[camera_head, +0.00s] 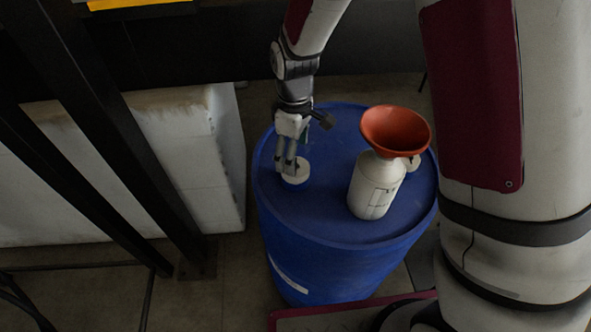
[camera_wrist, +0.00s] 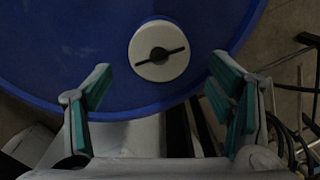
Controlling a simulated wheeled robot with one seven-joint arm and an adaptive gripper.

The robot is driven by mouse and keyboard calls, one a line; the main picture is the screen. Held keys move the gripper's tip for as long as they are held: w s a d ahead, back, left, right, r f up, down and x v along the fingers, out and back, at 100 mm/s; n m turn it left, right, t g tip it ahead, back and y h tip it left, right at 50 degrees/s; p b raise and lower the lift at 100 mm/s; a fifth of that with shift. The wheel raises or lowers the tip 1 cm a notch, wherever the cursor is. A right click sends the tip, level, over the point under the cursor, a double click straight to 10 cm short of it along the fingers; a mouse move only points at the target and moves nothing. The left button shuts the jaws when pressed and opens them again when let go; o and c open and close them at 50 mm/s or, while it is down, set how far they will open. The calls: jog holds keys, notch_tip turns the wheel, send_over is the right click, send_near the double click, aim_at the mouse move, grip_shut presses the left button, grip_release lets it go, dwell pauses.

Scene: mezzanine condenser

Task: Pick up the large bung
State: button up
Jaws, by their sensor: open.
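The large bung (camera_head: 296,172) is a round white cap on top of the blue drum, near its left edge. In the wrist view the bung (camera_wrist: 158,67) shows whole, with a dark bar across its middle. My gripper (camera_head: 286,170) is at the bung, pointing down and partly overlapping it in the head view. In the wrist view my gripper (camera_wrist: 163,66) is open, one green-padded finger on each side of the bung with gaps between. It holds nothing. I cannot tell the exact height of the fingertips over the drum top.
The blue drum (camera_head: 330,210) bears a pale jug (camera_head: 372,190) with an orange funnel (camera_head: 396,131) to the right of the bung. A small pale part (camera_head: 413,163) shows beside the jug. Dark beams (camera_head: 105,130) and a white block (camera_head: 190,150) stand at left.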

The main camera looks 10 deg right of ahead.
aim_at(302, 167)
jog(key=shift+w+a+f+p, duration=0.1)
jog(key=shift+f+p, duration=0.25)
jog(key=shift+f, duration=2.35)
jog(key=c, duration=1.2)
